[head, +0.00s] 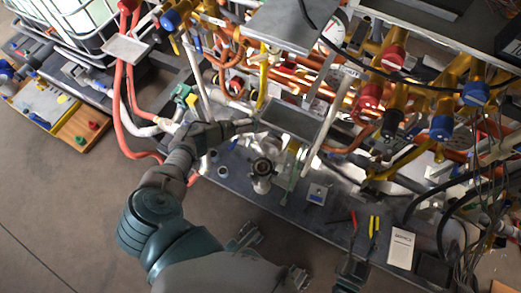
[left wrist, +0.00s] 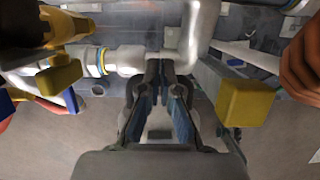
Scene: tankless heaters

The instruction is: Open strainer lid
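The strainer is not clear to me. A round metal fitting (head: 262,167) with a dark ring on top stands on the dark panel in the head view, and I cannot tell whether it is the strainer or its lid. My left gripper (head: 248,124) reaches in from the left, above and left of that fitting. In the left wrist view its fingertips (left wrist: 166,68) are close together in front of white piping (left wrist: 125,60), with nothing clearly held. My right gripper (head: 274,258) is low in the head view, its two fingers spread and empty, apart from the panel.
The dark panel (head: 235,180) carries crowded pipes, red valves (head: 392,57) and blue valves (head: 475,93). A yellow block (left wrist: 245,101) is right of my left fingers. Red hoses (head: 119,90) run at left. Pliers (head: 374,227) lie at front. Floor below is bare.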

